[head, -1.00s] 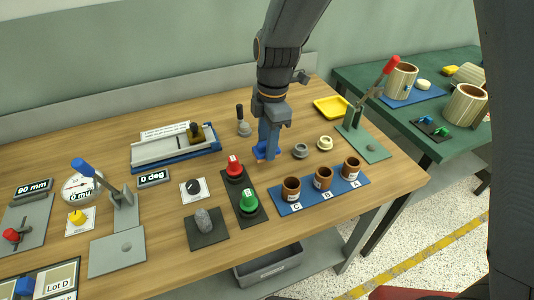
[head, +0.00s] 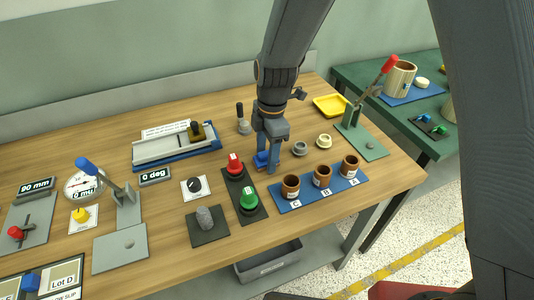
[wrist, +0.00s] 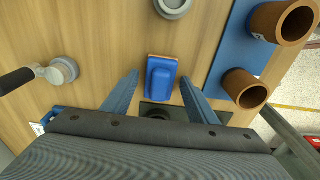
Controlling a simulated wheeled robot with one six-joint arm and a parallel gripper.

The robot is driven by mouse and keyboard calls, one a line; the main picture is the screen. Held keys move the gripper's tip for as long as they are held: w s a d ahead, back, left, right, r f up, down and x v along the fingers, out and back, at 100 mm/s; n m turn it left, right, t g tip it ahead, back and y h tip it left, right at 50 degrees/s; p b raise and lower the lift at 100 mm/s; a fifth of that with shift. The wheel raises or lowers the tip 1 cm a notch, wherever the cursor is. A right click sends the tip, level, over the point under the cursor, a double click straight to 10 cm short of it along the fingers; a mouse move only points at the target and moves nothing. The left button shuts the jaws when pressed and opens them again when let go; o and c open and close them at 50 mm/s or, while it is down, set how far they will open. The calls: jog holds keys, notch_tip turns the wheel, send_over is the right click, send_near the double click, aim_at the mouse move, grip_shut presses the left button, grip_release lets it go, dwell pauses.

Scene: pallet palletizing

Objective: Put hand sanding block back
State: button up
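The hand sanding block, a blue-topped block with a thin orange-brown edge, lies on the wooden table; it shows in the wrist view (wrist: 161,78) and, partly hidden by my fingers, in the head view (head: 261,159). My gripper (head: 268,161) points down at it. In the wrist view my gripper (wrist: 159,77) is open, with one blue-grey finger on each side of the block and a gap to each. Contact between fingers and block does not show.
A blue board (head: 318,192) with brown cups lies to the right. A dark plate with red and green buttons (head: 248,198) is close in front. A yellow tray (head: 330,106) is farther back.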

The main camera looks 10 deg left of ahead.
notch_tip(320, 180, up, 12)
jog(key=b, duration=0.3)
jog(key=s+d+f+m, duration=0.2)
jog(key=s+d+m, duration=0.1)
jog(key=d+m, duration=0.5)
jog(key=s+d+f+m+t, duration=0.1)
jog(key=s+d+f+m, duration=0.1)
jog(key=d+m, duration=0.6)
jog(key=s+d+f+m, duration=0.2)
jog(key=s+d+m, duration=0.2)
jog(key=d+m, duration=0.4)
jog(key=shift+d+t+h, duration=0.3)
jog(key=shift+d+h, duration=0.1)
jog(key=shift+d, duration=1.8)
jog(key=shift+s, duration=0.1)
